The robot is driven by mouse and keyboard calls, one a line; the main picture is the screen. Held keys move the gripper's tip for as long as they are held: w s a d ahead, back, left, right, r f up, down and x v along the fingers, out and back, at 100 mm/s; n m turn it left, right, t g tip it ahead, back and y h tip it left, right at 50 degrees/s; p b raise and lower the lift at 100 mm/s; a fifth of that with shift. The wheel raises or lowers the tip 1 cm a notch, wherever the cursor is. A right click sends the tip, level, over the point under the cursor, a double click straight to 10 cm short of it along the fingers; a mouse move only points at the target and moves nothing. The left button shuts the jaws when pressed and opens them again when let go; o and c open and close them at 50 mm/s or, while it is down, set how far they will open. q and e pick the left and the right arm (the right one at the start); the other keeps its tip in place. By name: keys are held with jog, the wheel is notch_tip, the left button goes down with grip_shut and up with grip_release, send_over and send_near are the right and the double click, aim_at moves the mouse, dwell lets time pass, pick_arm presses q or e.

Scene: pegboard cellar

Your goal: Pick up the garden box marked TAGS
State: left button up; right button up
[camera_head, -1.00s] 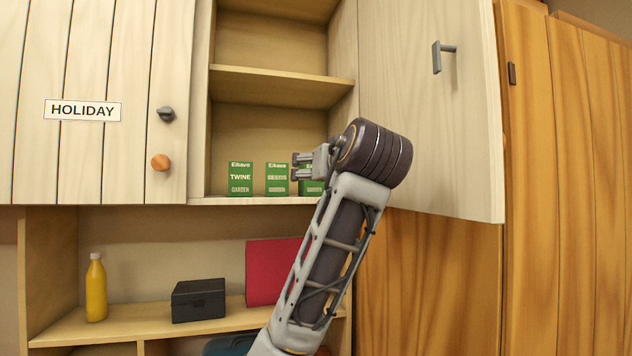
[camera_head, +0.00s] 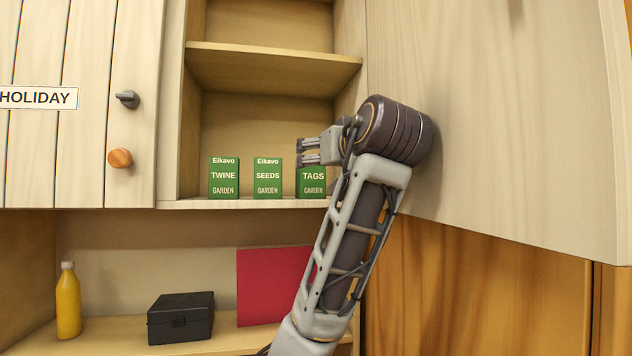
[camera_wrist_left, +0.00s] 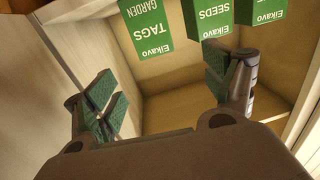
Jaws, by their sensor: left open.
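The green garden box marked TAGS (camera_head: 312,182) stands upright on the lower shelf of the open cabinet, rightmost in a row. The box marked SEEDS (camera_head: 267,180) and the box marked TWINE (camera_head: 223,180) stand to its left. My left gripper (camera_head: 303,152) is in front of the cabinet and overlaps the top of the TAGS box in the head view. In the left wrist view, upside down, the TAGS box (camera_wrist_left: 146,28) shows beyond the open, empty fingers (camera_wrist_left: 165,98), with SEEDS (camera_wrist_left: 208,18) beside it. My right gripper is not in view.
The open cabinet door (camera_head: 500,120) stands close on the right of my arm. A shelf board (camera_head: 270,70) spans above the boxes. Below are a yellow bottle (camera_head: 68,303), a black box (camera_head: 180,318) and a red panel (camera_head: 270,285). A closed door is labelled HOLIDAY (camera_head: 38,97).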

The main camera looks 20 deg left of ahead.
aim_at(310, 179)
pick_arm(q)
jog(key=x, duration=0.4)
jog(key=p+x, duration=0.1)
jog(key=x, duration=0.3)
jog(key=shift+w+d, duration=0.15)
jog(key=shift+d, duration=0.1)
jog(key=shift+p+x, duration=0.3)
jog(key=shift+x, duration=0.5)
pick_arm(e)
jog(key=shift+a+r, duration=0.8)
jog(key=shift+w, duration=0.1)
